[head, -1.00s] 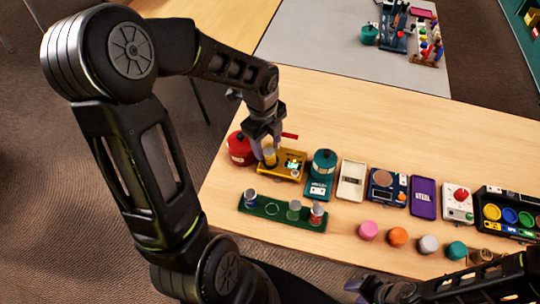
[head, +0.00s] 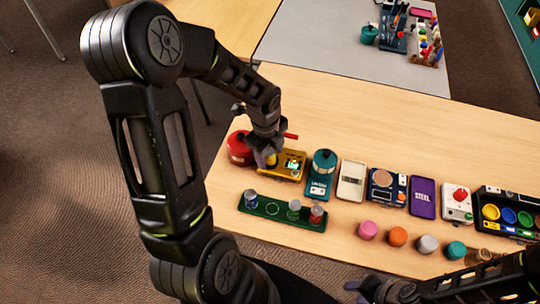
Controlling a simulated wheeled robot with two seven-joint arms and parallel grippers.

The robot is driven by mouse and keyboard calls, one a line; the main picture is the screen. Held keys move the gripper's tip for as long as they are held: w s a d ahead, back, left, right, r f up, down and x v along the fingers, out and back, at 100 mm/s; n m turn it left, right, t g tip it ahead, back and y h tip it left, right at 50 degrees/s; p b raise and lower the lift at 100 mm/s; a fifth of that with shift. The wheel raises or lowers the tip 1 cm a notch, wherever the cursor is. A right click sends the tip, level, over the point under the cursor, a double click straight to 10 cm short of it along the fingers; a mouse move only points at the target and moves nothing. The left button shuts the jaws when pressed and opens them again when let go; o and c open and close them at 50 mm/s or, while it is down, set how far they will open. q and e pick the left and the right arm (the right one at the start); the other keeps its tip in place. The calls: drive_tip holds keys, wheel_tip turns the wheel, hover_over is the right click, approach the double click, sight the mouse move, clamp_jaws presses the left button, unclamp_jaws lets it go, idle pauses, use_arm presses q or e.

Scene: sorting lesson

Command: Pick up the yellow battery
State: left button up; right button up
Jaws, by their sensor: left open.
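The yellow battery (head: 271,160) stands upright at the left end of a yellow tray-like device (head: 294,176) with a small lit display. My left gripper (head: 265,158) is open and pointing down at the battery, with a finger in front of its left part. I cannot tell whether the fingers touch it. My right gripper (head: 376,292) is at the bottom edge of the view, away from the battery; its jaws are too small and dark to read.
A red round container (head: 238,148) stands close left of my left gripper. A green rack (head: 284,212) with several batteries lies in front. A teal device (head: 321,175) is close on the right. Coloured discs (head: 397,237) line the front.

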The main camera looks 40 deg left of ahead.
use_arm(q)
drive_tip(key=shift+c, duration=0.5)
clamp_jaws()
idle(0.3)
